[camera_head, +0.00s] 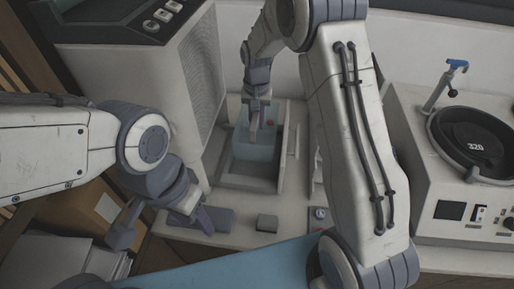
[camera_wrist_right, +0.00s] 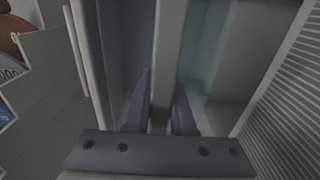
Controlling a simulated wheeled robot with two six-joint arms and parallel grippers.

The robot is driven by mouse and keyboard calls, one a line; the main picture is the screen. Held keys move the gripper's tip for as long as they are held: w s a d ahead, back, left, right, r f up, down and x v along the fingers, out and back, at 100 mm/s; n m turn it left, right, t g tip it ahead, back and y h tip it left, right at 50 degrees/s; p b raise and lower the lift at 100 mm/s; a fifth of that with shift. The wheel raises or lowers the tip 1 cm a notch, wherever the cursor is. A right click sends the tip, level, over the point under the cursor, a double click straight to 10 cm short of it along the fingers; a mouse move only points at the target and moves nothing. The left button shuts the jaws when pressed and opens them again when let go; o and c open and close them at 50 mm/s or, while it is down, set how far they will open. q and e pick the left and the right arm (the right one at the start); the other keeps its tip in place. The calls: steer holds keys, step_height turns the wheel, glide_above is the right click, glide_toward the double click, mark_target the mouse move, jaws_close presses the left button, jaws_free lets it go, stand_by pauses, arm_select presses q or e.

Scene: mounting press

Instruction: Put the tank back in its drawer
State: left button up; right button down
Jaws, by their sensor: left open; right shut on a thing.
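The tank (camera_head: 257,148) is a pale blue, see-through box, inside or just over the open drawer (camera_head: 248,184). I cannot tell whether it rests on the drawer's bottom. A strip of bare drawer shows in front of it. My right gripper (camera_head: 254,133) reaches down from above and is shut on the tank's upper part. In the right wrist view, the fingers (camera_wrist_right: 161,108) are on both sides of a grey bar, with bluish tank walls (camera_wrist_right: 208,55) beside it. My left gripper (camera_head: 160,228) is open and empty at the lower left, apart from the tank.
A grey cabinet with a ribbed side (camera_head: 200,75) stands close left of the drawer. A machine with a round black lid marked 320 (camera_head: 475,146) stands at right. Papers (camera_head: 50,255) are at lower left.

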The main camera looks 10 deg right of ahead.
step_height(320, 180, down, 8)
steer(key=shift+a+p, duration=0.1)
steer(key=shift+p, duration=1.1)
steer(key=shift+f, duration=0.2)
steer(key=c, duration=0.8)
jaws_free()
steer(key=shift+s+f, duration=0.1)
steer(key=shift+o, duration=0.2)
